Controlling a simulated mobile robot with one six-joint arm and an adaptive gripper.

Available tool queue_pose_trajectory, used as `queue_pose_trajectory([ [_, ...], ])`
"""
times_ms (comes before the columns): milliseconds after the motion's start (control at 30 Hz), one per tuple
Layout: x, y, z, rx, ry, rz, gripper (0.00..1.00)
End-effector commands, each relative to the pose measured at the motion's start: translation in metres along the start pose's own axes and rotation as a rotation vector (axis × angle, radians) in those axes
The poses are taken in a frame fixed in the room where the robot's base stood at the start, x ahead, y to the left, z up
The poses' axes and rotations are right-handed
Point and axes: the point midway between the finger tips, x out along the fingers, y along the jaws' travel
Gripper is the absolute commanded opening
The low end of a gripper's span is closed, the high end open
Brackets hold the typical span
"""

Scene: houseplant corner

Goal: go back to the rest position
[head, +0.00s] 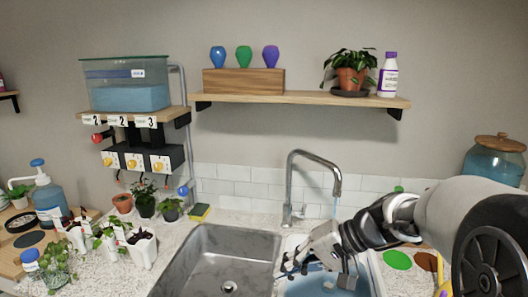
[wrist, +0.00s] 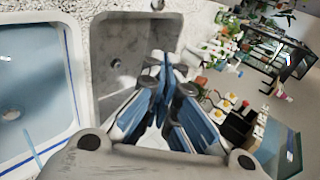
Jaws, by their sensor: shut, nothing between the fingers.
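My gripper (head: 292,264) is in the lower middle of the head view, over the divider and right basin of the sink. My arm reaches in from the right. In the wrist view my gripper's fingers (wrist: 165,68) are together, with blue pads and nothing held between them. They point over the grey steel basin (wrist: 112,75), and part of that basin is hidden behind them.
The tall faucet (head: 290,185) stands behind the sink, close to my arm, with a thin blue stream below its spout. The steel basin (head: 205,275) is empty. Potted plants (head: 145,203) stand left on the counter. A wall shelf (head: 300,97) is above.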

Motion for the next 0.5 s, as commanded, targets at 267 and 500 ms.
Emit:
queue_pose_trajectory([
  [267,-0.045,0.016,0.122,-0.151,0.02,0.372,0.0],
  [500,-0.086,0.06,0.189,-0.285,0.14,0.647,0.0],
])
